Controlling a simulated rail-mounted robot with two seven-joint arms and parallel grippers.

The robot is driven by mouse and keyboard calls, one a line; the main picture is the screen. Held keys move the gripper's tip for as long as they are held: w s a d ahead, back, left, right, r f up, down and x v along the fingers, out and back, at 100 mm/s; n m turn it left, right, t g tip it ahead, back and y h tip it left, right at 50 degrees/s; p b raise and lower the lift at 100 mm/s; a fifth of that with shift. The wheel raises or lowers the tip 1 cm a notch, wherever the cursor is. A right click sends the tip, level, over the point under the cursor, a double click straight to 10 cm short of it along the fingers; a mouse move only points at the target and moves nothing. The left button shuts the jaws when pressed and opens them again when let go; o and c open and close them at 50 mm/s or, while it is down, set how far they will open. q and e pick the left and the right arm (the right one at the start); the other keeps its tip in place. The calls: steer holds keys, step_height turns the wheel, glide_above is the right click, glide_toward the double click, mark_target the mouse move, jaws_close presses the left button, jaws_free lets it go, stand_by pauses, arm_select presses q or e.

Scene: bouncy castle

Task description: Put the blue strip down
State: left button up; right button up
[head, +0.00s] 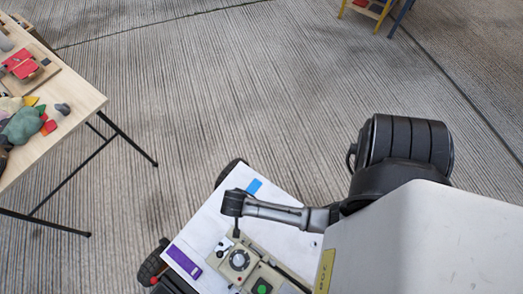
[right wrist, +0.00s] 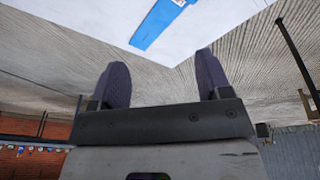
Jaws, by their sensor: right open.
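The blue strip (head: 254,186) lies on a white board (head: 210,222), near its far corner, in the head view. In the right wrist view the blue strip (right wrist: 160,24) shows at the top, lying on the white surface near its edge. My right gripper (right wrist: 162,62) is open, its two dark fingers spread apart with nothing between them. The strip shows beyond the fingertips and seems apart from them. In the head view I cannot make out the right gripper's fingers. My left gripper is not in view.
A purple strip (head: 185,262) lies on the board's left side, beside a control box (head: 240,262) with a dial and green button. Dark wheels (head: 152,264) flank the board. A wooden table (head: 75,105) with blocks stands at the left. Grey floor (head: 250,90) between is clear.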

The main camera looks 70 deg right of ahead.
steer(key=s+r+n+t+y, duration=0.1)
steer(key=s+r+n, duration=0.3)
steer(key=r+n, duration=0.3)
steer(key=s+a+r+n+t+y, duration=0.1)
steer(key=s+r+n+t+y, duration=0.1)
steer(key=s+r+n, duration=0.2)
steer(key=shift+s+a+r+n, duration=0.25)
steer(key=shift+r+n, duration=1.65)
steer(key=shift+r, duration=0.95)
